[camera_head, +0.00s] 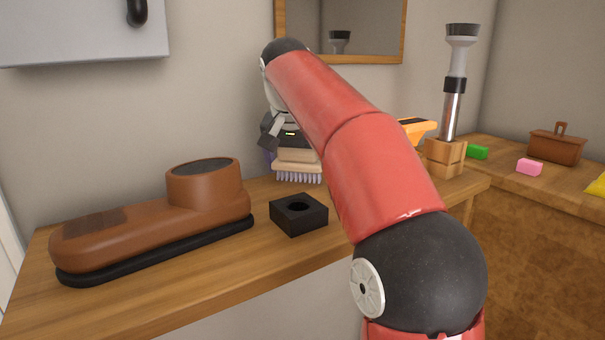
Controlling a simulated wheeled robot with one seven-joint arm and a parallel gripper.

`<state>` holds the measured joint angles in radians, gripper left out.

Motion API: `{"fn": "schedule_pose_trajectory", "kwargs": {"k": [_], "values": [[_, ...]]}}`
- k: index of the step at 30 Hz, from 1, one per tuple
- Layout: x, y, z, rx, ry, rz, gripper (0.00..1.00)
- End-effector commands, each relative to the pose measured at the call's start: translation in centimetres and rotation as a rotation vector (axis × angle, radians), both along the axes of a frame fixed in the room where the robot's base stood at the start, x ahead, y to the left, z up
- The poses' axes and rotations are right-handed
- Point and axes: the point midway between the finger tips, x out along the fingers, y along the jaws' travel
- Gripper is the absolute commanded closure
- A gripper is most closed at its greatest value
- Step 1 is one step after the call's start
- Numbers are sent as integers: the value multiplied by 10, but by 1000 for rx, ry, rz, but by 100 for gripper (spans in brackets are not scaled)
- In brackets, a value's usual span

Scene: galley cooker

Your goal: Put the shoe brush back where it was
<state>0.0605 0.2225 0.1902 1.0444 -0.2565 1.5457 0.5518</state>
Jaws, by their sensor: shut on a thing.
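The shoe brush (299,166) has a pale wooden body and light purple-grey bristles pointing down. It is upright near the wall, at the back of the wooden shelf (180,296). My gripper (294,149) is above it, shut on its upper part. The fingertips are hard to make out, and my red arm covers the area to the right of the brush. I cannot tell whether the bristles touch the shelf.
A black block with a round hole (299,215) sits in front of the brush. A large brown shoe-shaped object (150,225) lies left. A torch (456,80) stands in a wooden holder (445,158) at right, near a partly hidden orange object (420,128). The front-left shelf is bare.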

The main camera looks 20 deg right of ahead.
Motion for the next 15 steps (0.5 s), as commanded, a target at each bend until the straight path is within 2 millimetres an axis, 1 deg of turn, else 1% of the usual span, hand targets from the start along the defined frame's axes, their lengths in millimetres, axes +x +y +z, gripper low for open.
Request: {"fn": "schedule_pose_trajectory", "kwargs": {"k": [1,5,9,10,11,12,15], "values": [[0,1,-2,-1,-3,0,31],[-1,1,0,0,-2,-1,31],[-1,0,-1,0,-2,-1,31],[-1,0,-1,0,-2,-1,6],[-1,0,-1,0,-2,-1,2],[-1,0,-1,0,-2,-1,0],[-1,0,-1,0,-2,-1,0]]}}
